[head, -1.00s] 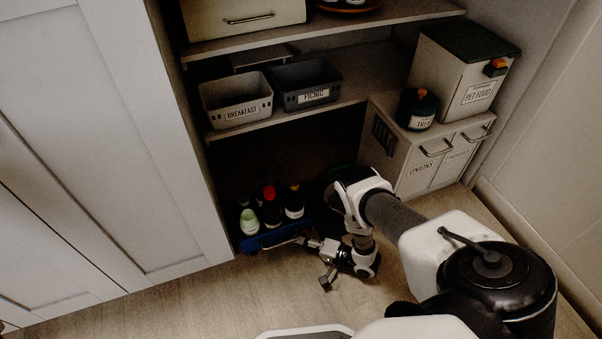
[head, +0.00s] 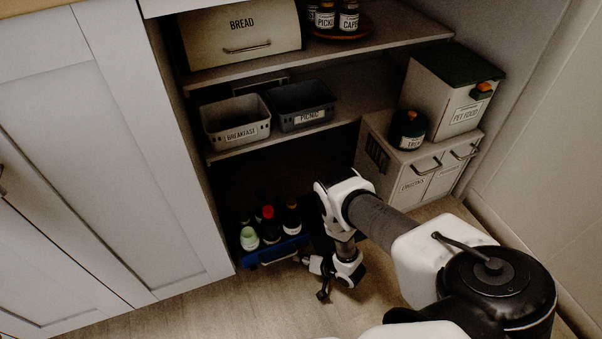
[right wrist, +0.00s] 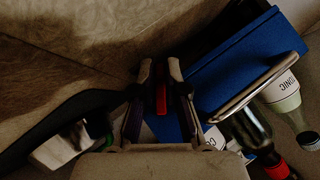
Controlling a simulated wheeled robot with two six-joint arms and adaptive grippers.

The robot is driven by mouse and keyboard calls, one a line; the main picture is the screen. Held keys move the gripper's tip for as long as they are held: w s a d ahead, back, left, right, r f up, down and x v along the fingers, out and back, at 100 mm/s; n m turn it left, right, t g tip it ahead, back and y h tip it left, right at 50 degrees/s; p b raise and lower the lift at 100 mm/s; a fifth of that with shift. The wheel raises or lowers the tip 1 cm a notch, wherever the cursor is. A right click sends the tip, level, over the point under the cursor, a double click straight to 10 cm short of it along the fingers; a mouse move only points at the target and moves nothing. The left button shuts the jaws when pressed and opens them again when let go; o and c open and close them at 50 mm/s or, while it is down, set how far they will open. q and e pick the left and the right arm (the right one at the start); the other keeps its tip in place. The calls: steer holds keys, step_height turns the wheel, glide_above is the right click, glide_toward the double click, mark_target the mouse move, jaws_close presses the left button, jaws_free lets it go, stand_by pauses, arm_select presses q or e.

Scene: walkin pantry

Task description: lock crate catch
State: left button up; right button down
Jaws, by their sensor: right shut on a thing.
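The blue crate (head: 256,259) sits low in the shelf bay in the head view, holding several bottles. Its blue wall (right wrist: 245,65) and metal bar handle (right wrist: 245,88) also show in the right wrist view. My right gripper (head: 303,258) is at the crate's right end, by the handle. In the right wrist view, its fingers (right wrist: 161,88) are shut on a small red piece, which looks like the catch (right wrist: 161,98). Its full shape and whether it is locked are hidden by the fingers. My left gripper is not in view.
Bottles (head: 268,225) stand upright in the crate. Above are the breakfast bin (head: 236,122) and picnic bin (head: 302,105). The onions drawer unit (head: 375,153) stands to the right. A white cabinet panel (head: 140,150) bounds the left. The floor (head: 215,308) in front is clear.

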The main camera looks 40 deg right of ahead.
steer(key=shift+d+h, duration=0.15)
steer(key=shift+h, duration=0.25)
steer(key=c, duration=1.5)
jaws_free()
steer(key=shift+s, duration=0.1)
steer(key=v, duration=1.1)
steer(key=shift+s+d+r, duration=0.1)
steer(key=shift+s+r, duration=0.1)
steer(key=shift+r, duration=0.15)
